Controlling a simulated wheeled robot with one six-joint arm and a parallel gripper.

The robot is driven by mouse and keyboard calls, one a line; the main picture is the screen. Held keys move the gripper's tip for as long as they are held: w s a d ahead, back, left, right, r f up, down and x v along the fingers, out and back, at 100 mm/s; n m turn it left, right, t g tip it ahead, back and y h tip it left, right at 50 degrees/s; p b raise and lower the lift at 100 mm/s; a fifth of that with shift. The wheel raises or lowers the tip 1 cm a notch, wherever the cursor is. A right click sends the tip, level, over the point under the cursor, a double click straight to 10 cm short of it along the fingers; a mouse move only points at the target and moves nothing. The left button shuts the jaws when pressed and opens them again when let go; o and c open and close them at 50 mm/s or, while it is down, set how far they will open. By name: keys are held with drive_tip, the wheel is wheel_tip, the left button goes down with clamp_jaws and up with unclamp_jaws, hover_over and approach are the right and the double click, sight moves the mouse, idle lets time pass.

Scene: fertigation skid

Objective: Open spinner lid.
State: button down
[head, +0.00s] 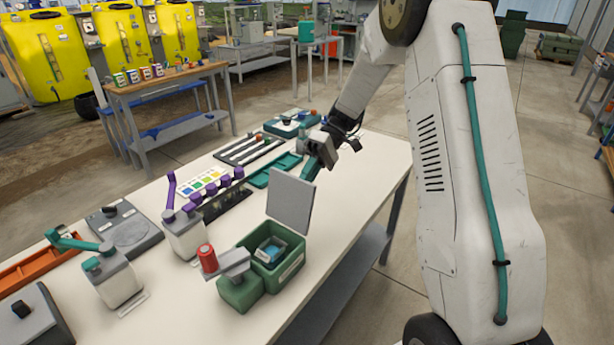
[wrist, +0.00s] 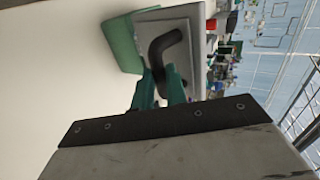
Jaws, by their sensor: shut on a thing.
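The spinner is a green box (head: 262,272) at the front of the bench. Its grey lid (head: 291,201) stands raised, close to upright, so the box is open at the top. Inside is a small blue-and-white item (head: 270,249). My gripper (head: 309,172) is behind the lid's upper right edge. In the wrist view, my green fingers (wrist: 160,92) are shut on the lid's black bent handle (wrist: 165,45). The grey lid (wrist: 193,18) and green box (wrist: 122,44) lie beyond it. In the head view the handle is hidden behind the lid.
The bench top (head: 350,190) right of the lid is clear.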

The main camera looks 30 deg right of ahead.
drive_tip(key=shift+f, duration=0.3)
drive_tip(key=c, duration=1.4)
unclamp_jaws()
drive_tip(key=shift+w+d, duration=0.1)
drive_tip(key=shift+r, duration=0.15)
drive_tip(key=v, duration=0.7)
drive_tip(key=shift+w+d, duration=0.15)
drive_tip(key=shift+d, duration=0.2)
drive_tip(key=shift+r, duration=0.1)
